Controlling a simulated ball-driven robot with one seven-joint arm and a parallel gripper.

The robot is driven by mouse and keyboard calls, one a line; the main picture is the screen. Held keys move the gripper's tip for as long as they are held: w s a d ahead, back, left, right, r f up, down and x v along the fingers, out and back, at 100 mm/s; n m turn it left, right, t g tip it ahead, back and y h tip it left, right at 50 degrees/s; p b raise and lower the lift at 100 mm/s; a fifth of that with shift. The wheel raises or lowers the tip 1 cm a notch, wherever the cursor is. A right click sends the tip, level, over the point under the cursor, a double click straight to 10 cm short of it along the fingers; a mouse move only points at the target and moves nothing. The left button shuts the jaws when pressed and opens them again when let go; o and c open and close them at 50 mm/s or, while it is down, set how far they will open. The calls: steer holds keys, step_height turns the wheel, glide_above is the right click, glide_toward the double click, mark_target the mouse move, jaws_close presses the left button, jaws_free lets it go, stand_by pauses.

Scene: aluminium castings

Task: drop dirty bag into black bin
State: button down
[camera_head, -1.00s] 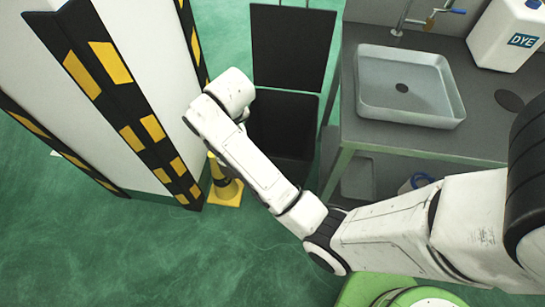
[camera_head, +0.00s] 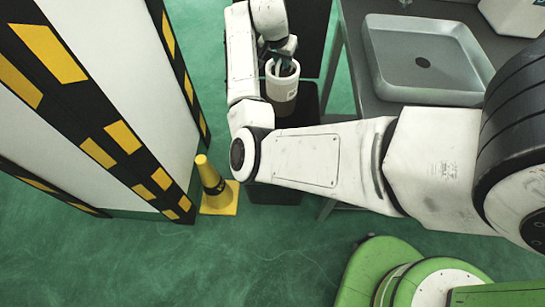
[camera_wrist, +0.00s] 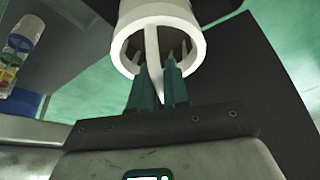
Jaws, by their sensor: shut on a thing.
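I cannot tell how high above the bin the thing hangs.
A yellow and black cone (camera_head: 212,188) stands left of the bin, beside a white pillar (camera_head: 130,90) with striped edges. A grey counter with a basin (camera_head: 425,60) is right of the bin. Green floor (camera_head: 190,270) is clear in front.

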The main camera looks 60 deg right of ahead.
mark_target(281, 73)
steer(key=shift+f+b, duration=2.75)
steer(key=shift+f, duration=0.1)
steer(key=c, duration=1)
jaws_free()
steer(key=shift+c, duration=0.2)
steer(key=shift+r, duration=0.1)
steer(key=p+v, duration=0.1)
steer(key=v, duration=0.9)
steer(key=shift+a+r, duration=0.2)
steer(key=shift+r, duration=0.05)
steer(key=shift+p, duration=0.3)
